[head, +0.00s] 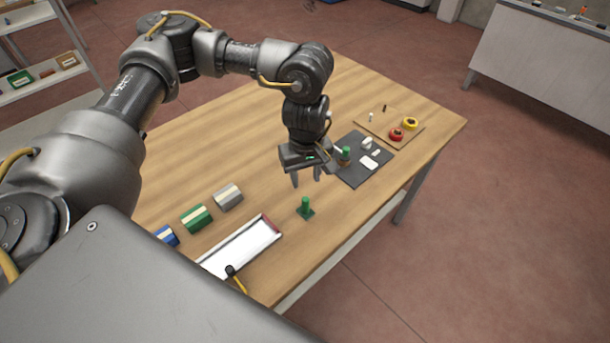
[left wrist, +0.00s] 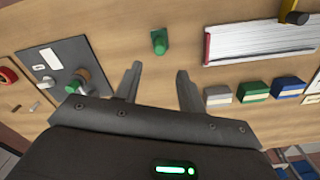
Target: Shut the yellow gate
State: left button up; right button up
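No full gate panel can be made out. A short yellow bar (head: 239,284) with a black knob (head: 231,270) stands at the near end of a long white tray (head: 219,262), and this may be the yellow gate. The yellow part also shows at the top right edge of the left wrist view (left wrist: 288,5), cut off by the frame. My left gripper (head: 306,183) is open and empty above the table, well to the far side of the bar. Its two spread fingers show in the left wrist view (left wrist: 158,70). My right gripper is not in view.
A green post on a base (head: 306,208) stands close to my left gripper. Grey (head: 228,197), green (head: 196,218) and blue (head: 167,236) blocks line the tray. A dark mat (head: 349,177) and wooden board (head: 372,129) with small parts lie at the far right.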

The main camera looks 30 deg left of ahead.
aim_at(230, 269)
jog(key=u, duration=0.1)
jog(key=k, duration=2)
jog(key=z, duration=0.1)
